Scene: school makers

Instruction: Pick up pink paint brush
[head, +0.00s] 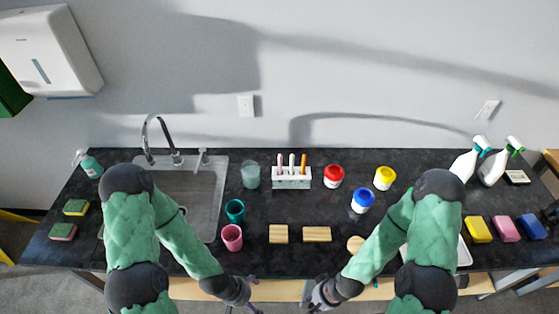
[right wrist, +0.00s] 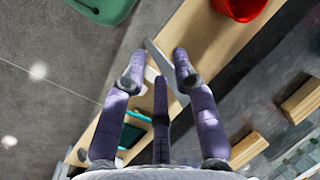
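A white holder (head: 292,183) stands near the back middle of the counter in the head view. Three upright handles stick out of it: a pink paint brush (head: 279,162) at the left, a white one (head: 291,160) in the middle and an orange one (head: 303,160) at the right. My right gripper (head: 311,299) is low at the counter's front edge, far from the holder.
Wooden blocks (head: 317,234), a pink cup (head: 232,237) and a teal cup (head: 235,211) lie between my arms and the holder. Red (head: 334,176), blue (head: 362,200) and yellow (head: 384,178) paint jars stand right of it. A sink (head: 200,208) is at left.

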